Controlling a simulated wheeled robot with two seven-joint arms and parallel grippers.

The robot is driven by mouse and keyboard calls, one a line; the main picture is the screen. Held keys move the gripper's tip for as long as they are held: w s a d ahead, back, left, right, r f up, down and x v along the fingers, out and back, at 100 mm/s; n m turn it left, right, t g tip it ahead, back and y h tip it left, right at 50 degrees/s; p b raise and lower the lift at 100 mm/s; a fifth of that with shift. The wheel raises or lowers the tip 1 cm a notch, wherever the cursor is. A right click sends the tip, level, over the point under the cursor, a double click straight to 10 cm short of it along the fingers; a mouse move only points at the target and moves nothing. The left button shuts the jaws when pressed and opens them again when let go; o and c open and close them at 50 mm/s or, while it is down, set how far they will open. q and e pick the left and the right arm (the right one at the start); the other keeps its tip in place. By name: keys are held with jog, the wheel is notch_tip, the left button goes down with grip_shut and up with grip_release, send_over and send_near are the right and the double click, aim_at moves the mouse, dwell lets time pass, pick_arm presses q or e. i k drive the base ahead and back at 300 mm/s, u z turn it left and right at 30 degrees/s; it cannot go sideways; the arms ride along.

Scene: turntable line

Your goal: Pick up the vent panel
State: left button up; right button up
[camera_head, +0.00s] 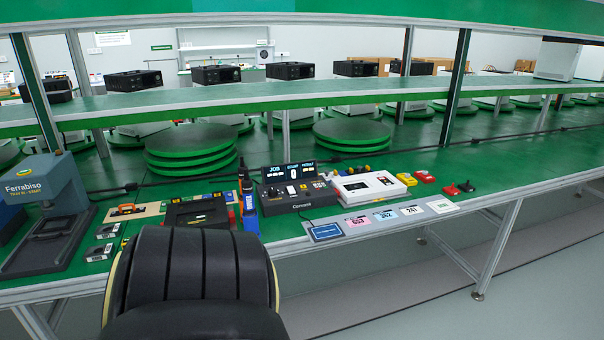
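I cannot pick out the vent panel with certainty. A black, flat-topped piece (197,211) with a red and a blue part beside it lies on the green bench, left of the console, and I cannot tell whether it is the panel. A large black ribbed form, which looks like part of my own arm, fills the lower left centre and hides the bench edge there. Neither of my grippers is in view.
A grey press (45,205) stands at the left. A black control console (297,191) and a white device (368,188) sit mid-bench. Stacked green turntables (190,150) are behind. Black boxes (290,71) line the upper shelf (330,90). Floor at the right is clear.

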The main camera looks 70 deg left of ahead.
aim_at(327, 175)
jog(key=u, duration=1)
jog(key=i, duration=0.8)
jog(key=u, duration=0.9)
